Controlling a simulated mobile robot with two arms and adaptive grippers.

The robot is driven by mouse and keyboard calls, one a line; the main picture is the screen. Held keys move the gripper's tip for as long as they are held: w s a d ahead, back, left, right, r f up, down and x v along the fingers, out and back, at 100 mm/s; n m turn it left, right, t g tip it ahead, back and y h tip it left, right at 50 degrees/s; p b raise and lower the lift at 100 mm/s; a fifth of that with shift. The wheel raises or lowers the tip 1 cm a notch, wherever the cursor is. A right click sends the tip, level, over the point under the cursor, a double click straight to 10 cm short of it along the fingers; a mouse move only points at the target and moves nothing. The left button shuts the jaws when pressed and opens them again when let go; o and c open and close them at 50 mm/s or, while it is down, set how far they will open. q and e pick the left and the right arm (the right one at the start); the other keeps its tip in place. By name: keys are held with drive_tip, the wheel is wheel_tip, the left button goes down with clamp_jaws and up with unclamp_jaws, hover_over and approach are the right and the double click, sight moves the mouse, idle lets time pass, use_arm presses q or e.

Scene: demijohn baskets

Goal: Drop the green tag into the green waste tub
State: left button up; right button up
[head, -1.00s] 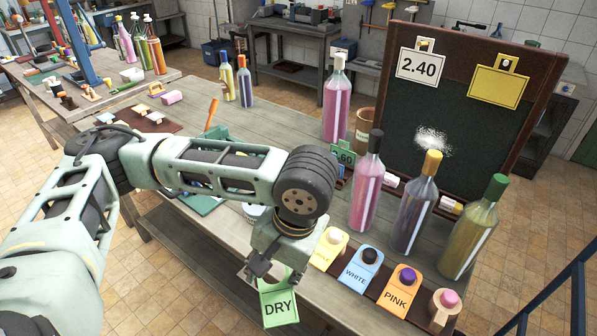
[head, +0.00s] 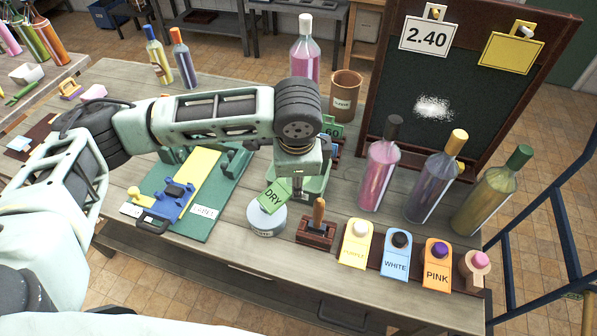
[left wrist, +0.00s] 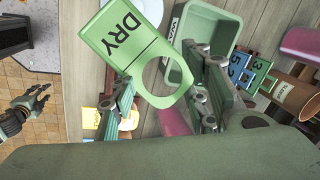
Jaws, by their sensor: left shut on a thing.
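My left gripper (head: 297,192) is shut on the green tag (head: 272,196), which reads DRY and hangs tilted from the jaws. In the left wrist view the tag (left wrist: 122,38) shows its large hole near the fingers (left wrist: 160,98). The green waste tub (head: 322,184) stands on the bench just behind and beside the gripper, partly hidden by it. In the left wrist view the open tub (left wrist: 232,27) is right of the tag, with its label partly covered. In the head view the tag overlaps a round white-grey pot (head: 266,220). A dark gripper, apparently my right one (left wrist: 28,103), shows at the left wrist view's edge.
Bottles (head: 380,175) and a chalkboard (head: 450,100) stand to the right. A green board (head: 225,205) with a blue clamp (head: 172,203) lies left.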

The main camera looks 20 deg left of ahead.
use_arm(q)
drive_tip(key=w+f+m+h+p, duration=0.1)
drive_tip(key=w+m+h+p, duration=0.3)
drive_tip(key=w+m, duration=0.7)
wheel_tip(320, 180, down, 6)
drive_tip(key=s+m+y+b, duration=0.1)
drive_tip(key=s+m+b, duration=0.1)
drive_tip(key=b, duration=0.3)
drive_tip(key=shift+a+f+g, duration=0.15)
drive_tip(key=shift+f+g, duration=0.05)
drive_tip(key=shift+g, duration=0.1)
drive_tip(key=o, duration=0.9)
drive_tip(key=shift+o, duration=0.2)
drive_tip(key=shift+r, duration=0.1)
